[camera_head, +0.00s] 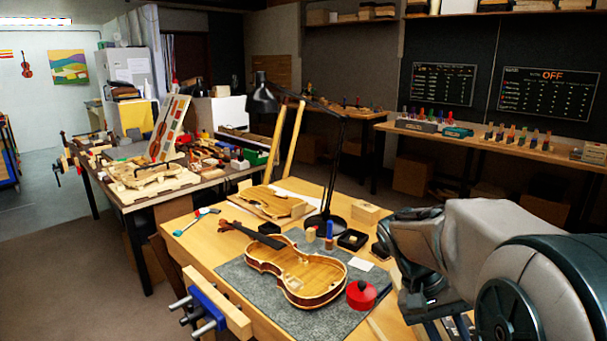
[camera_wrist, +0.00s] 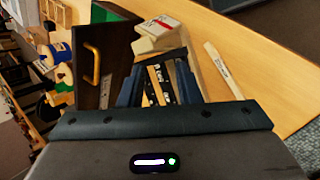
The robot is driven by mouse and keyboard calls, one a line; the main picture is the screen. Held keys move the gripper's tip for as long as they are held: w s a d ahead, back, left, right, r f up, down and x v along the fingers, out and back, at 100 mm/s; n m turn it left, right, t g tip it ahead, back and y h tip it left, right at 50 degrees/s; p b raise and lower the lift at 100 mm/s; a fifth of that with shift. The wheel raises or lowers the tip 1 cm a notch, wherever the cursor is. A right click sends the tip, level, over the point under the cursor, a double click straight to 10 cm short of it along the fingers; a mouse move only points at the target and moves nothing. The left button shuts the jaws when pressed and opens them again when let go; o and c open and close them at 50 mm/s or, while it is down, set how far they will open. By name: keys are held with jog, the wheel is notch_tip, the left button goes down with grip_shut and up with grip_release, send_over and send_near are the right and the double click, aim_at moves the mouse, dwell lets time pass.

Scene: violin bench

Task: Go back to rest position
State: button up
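My gripper (camera_wrist: 159,72) is in the wrist view, with its two dark blue fingers apart. Wood-coloured and black strips show between the fingers; they look like things beyond, and nothing is clearly held. In the head view, my arm comes in from the right and my gripper (camera_head: 447,328) points down over the bench's right side, partly cut off by the lower edge. An unfinished violin (camera_head: 298,270) lies on a grey mat (camera_head: 240,280), left of my gripper and apart from it.
A red round pot (camera_head: 361,294) stands on the mat near my arm. A black desk lamp (camera_head: 328,222) stands behind the violin. A wooden block (camera_head: 365,213) and small dark boxes (camera_head: 352,240) lie nearby. In the wrist view, a dark box with a brass handle (camera_wrist: 92,62) is close to the fingers.

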jog(key=s+a+r+n+t+y+p, duration=0.1)
jog(key=s+a+n+t+y+p, duration=0.2)
jog(key=a, duration=0.7)
jog(key=shift+s+a+r+n+t+y+p, duration=0.35)
jog(key=shift+s+t+y, duration=0.75)
jog(key=shift+s+t, duration=0.85)
jog(key=shift+d, duration=0.1)
